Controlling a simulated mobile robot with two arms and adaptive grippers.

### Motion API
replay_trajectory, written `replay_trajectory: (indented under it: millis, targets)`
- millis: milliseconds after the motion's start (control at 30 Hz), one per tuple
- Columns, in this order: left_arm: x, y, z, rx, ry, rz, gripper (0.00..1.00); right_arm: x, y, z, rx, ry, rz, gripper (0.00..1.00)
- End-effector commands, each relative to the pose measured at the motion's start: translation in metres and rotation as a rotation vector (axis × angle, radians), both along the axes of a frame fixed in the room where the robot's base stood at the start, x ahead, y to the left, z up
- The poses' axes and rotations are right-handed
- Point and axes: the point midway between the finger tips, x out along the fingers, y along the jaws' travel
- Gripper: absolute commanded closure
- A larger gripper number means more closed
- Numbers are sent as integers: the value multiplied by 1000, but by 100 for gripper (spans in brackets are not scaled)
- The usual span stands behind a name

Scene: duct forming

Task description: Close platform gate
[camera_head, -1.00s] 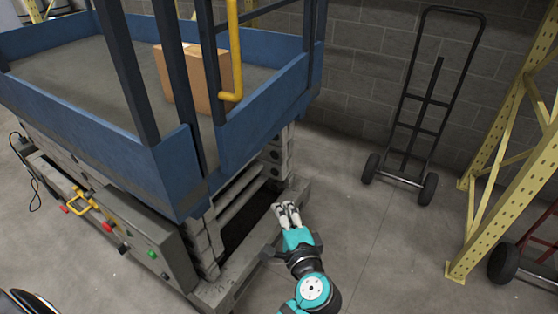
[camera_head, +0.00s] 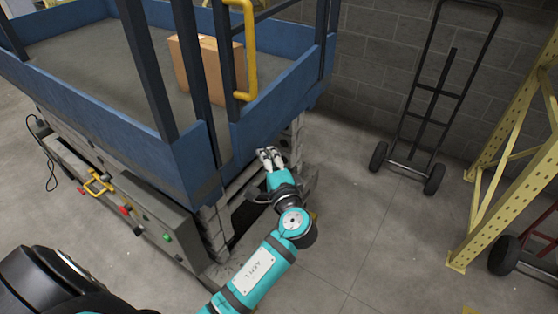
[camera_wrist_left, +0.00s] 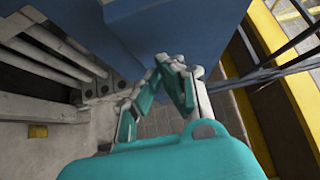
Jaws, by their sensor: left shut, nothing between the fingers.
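The blue lift platform (camera_head: 90,90) fills the left of the head view, with dark upright posts. The platform gate with its yellow bent handle (camera_head: 247,52) is at the platform's near right end; I cannot tell how far it is swung. My left gripper (camera_head: 269,157) is shut and empty, just below and outside the blue end panel (camera_head: 275,105), well below the handle. In the left wrist view my fingers (camera_wrist_left: 175,65) show close beneath a blue surface (camera_wrist_left: 190,30); contact cannot be told. My right gripper is not in view.
A cardboard box (camera_head: 205,62) stands on the platform. A control box with buttons (camera_head: 150,218) is on the lift's side. A black hand truck (camera_head: 430,110) leans by the block wall. A yellow rack upright (camera_head: 510,160) stands at right. The floor between is clear.

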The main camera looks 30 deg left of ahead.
Motion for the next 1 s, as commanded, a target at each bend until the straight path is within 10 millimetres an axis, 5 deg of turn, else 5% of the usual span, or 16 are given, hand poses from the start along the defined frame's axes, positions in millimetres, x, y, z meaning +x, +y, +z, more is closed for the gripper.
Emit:
replay_trajectory:
  millis: [600, 1000]
  targets:
    - [-1, 21, -1, 1, 1, 0, 100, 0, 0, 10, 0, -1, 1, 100]
    - [-3, 88, -1, 1, 1, 2, 100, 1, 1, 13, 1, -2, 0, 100]
